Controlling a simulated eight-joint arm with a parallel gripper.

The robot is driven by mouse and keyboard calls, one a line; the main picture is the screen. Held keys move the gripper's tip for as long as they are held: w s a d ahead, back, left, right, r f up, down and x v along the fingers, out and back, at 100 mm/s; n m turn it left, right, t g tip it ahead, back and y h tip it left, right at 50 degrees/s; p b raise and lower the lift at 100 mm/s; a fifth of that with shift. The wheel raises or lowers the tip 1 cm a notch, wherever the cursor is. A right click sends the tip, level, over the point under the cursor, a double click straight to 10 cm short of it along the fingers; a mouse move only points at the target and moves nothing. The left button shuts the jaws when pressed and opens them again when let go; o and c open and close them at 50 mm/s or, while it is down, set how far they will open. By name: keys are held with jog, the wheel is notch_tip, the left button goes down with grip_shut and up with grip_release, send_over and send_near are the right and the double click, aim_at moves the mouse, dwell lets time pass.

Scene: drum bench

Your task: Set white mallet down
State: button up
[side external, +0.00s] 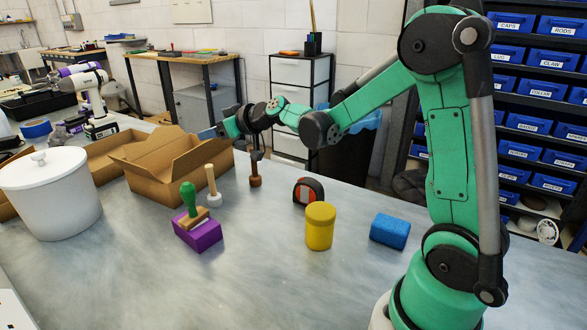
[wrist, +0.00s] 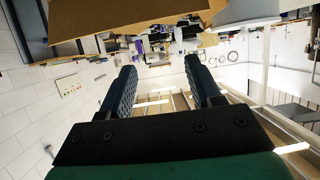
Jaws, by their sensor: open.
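The white mallet (side external: 213,198) stands upright on the grey bench, its white head down and its pale wooden handle pointing up. My gripper (side external: 208,133) is up and behind the handle's top, apart from it, pointing left over the cardboard box. In the wrist view, my gripper (wrist: 160,68) is open, with two dark ridged fingers apart and nothing between them. The white mallet is not visible in the wrist view.
An open cardboard box (side external: 165,180) is left of the mallet. A purple block (side external: 198,233) with a green-handled tool (side external: 188,198) stands in front. A brown mallet (side external: 255,178), tape measure (side external: 308,190), yellow canister (side external: 320,228) and blue block (side external: 390,231) stand rightward. The front bench is clear.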

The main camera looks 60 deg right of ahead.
aim_at(213, 176)
jog(key=f, duration=1)
jog(key=shift+a+f, duration=0.15)
jog(key=shift+a, duration=0.1)
jog(key=shift+x, duration=2.75)
jog(key=shift+f, duration=0.1)
grip_shut()
